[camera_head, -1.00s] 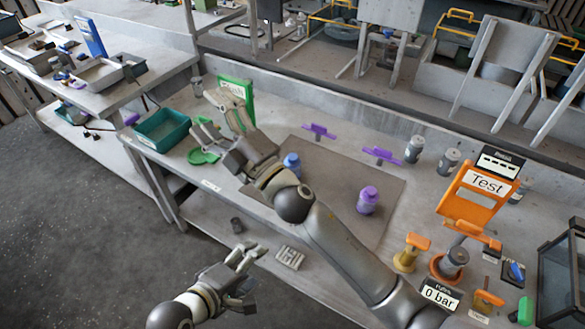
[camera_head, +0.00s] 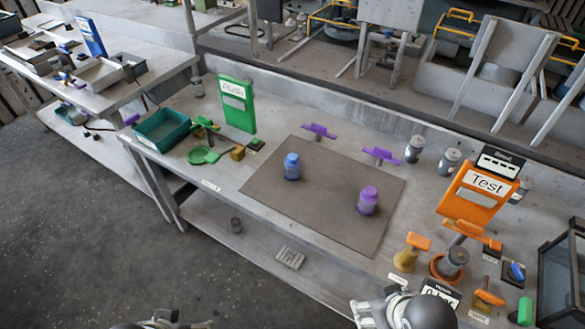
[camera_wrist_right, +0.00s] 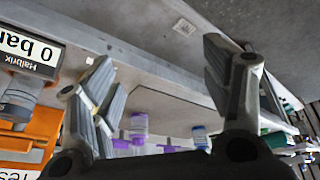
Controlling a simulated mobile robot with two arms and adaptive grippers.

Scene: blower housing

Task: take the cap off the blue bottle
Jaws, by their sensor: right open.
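The blue bottle (camera_head: 292,170) stands upright on the brown mat (camera_head: 325,200), with a blue cap (camera_head: 292,158) on its top. Nothing touches it. In the right wrist view the blue bottle (camera_wrist_right: 200,137) is small and far off, seen beyond the right-hand finger. My right gripper (camera_head: 368,312) is at the bottom edge of the head view, well away from the bottle. Its fingers (camera_wrist_right: 155,72) are apart with nothing between them. My left gripper's fingers do not show; only a grey piece of my arm shows at the bottom left.
A purple bottle (camera_head: 368,202) stands right of the blue one, on the same mat. Purple-handled pieces (camera_head: 318,131) stand behind. A teal bin (camera_head: 163,131) and green sign (camera_head: 237,104) are at the left. The orange Test stand (camera_head: 478,200) and valves crowd the right.

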